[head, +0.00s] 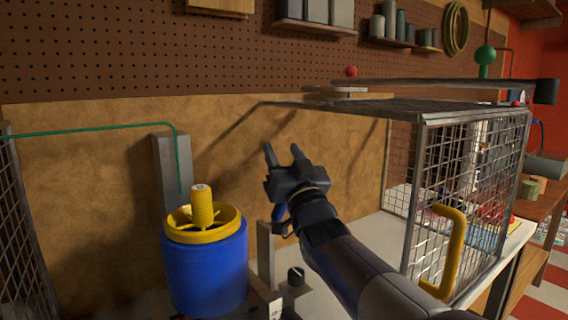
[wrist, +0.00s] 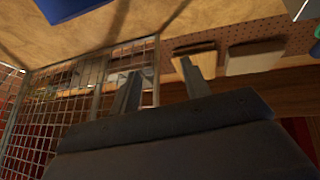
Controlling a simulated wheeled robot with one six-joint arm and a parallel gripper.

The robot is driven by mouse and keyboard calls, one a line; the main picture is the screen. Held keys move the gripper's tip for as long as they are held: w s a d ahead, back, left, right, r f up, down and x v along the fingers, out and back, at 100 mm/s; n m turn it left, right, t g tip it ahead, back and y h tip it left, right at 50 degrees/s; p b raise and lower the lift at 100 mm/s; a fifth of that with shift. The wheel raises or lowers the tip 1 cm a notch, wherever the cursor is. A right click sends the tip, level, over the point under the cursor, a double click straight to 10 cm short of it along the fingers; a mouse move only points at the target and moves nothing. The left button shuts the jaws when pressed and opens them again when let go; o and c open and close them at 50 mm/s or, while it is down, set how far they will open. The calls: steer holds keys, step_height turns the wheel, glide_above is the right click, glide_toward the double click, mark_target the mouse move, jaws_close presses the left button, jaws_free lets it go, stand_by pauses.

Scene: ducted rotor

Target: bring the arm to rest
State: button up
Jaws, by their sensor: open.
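My gripper (head: 284,153) is raised in the middle of the head view, its two fingers apart and nothing between them. My arm reaches in from the lower right of the head view.
A wire mesh cage (head: 470,190) with a yellow handle (head: 452,250) stands right of my arm. A grey post (head: 170,175) and green tube (head: 90,131) are at left. A long bar (head: 440,86) lies above the cage. A small black knob (head: 296,275) sits below my forearm.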

mark_target(286, 206)
steer(key=shift+f, duration=0.15)
step_height(286, 206, down, 10)
steer(key=shift+r+b, duration=0.1)
steer(key=shift+b, duration=0.75)
steer(key=shift+r+p, duration=0.1)
steer(key=shift+p, duration=0.35)
steer(key=shift+b, duration=0.3)
step_height(286, 206, up, 10)
steer(key=shift+r+p, duration=0.1)
steer(key=shift+p, duration=0.65)
step_height(286, 206, down, 10)
steer(key=shift+f+b, duration=0.25)
steer(key=shift+b, duration=0.45)
steer(key=shift+w+a+r+g+p, duration=0.15)
steer(key=shift+r+g+p, duration=0.25)
steer(key=shift+p, duration=0.8)
steer(key=w+g+p, duration=0.1)
steer(key=p, duration=0.4)
steer(key=w+a+r+n+g+p, duration=0.1)
steer(key=p, duration=0.5)
steer(key=shift+a+g+h, duration=0.1)
steer(key=shift+g+h, duration=0.2)
steer(key=shift+h, duration=0.1)
